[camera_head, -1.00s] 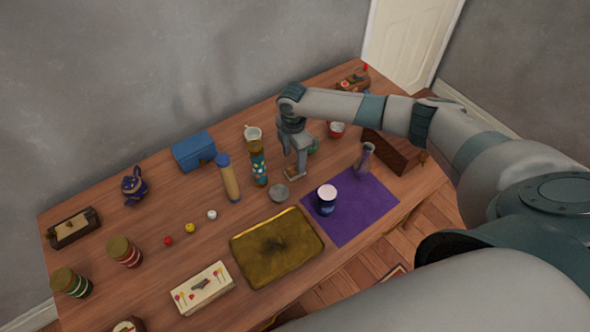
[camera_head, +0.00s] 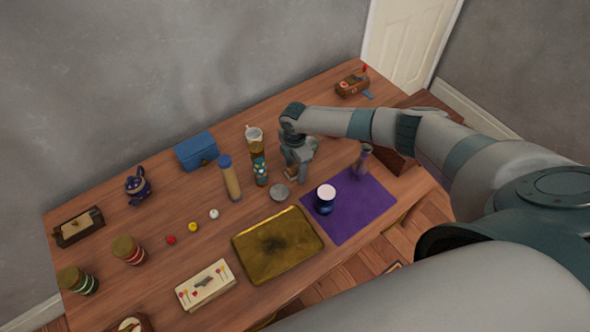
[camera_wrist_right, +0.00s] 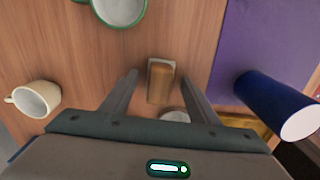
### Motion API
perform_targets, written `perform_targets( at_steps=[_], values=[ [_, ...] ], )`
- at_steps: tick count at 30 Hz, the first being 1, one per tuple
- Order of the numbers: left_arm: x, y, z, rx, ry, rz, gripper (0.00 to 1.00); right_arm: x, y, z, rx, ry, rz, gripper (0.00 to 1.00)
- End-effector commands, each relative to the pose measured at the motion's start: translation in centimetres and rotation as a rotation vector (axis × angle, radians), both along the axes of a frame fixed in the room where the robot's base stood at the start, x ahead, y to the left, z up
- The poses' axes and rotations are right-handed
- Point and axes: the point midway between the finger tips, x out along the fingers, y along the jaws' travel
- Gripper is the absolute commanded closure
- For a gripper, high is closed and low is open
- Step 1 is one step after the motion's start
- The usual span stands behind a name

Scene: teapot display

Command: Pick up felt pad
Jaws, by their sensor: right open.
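The felt pad (camera_wrist_right: 160,84) looks like a small tan wooden block with a pale layer at its far end, lying on the table in the right wrist view. My right gripper (camera_wrist_right: 159,77) is open above it, one finger to each side of the pad. I cannot tell whether the fingers touch it. In the head view my right gripper (camera_head: 299,179) is over the table behind the purple mat, and the pad is hidden there. My left gripper is not in view.
Close by are a purple mat (camera_head: 352,222) with a dark blue cup (camera_head: 325,206) and a vase (camera_head: 362,161), a grey round tin (camera_head: 280,192), a patterned bottle (camera_head: 260,171), a white cup (camera_wrist_right: 38,99) and a green-rimmed cup (camera_wrist_right: 120,10). A golden tray (camera_head: 278,250) lies in front.

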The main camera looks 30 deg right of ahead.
Motion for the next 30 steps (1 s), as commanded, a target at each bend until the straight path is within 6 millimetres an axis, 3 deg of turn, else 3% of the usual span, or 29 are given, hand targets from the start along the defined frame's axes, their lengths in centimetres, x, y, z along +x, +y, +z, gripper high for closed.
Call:
perform_targets(
  at_steps=[5,11,12,23,30],
  values=[
    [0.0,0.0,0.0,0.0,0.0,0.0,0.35,0.0,0.0,0.0,0.0,0.0,0.0,0.45],
    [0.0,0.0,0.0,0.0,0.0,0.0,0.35,0.0,0.0,0.0,0.0,0.0,0.0,0.88],
    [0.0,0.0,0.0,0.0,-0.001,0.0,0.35,0.0,0.0,0.0,0.0,0.0,0.0,0.9],
    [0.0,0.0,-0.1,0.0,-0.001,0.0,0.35,0.1,0.0,0.2,0.001,-0.001,0.0,0.9],
    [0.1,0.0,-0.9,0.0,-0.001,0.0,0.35,0.2,0.0,1.6,0.001,-0.004,0.001,0.9]
  ],
)
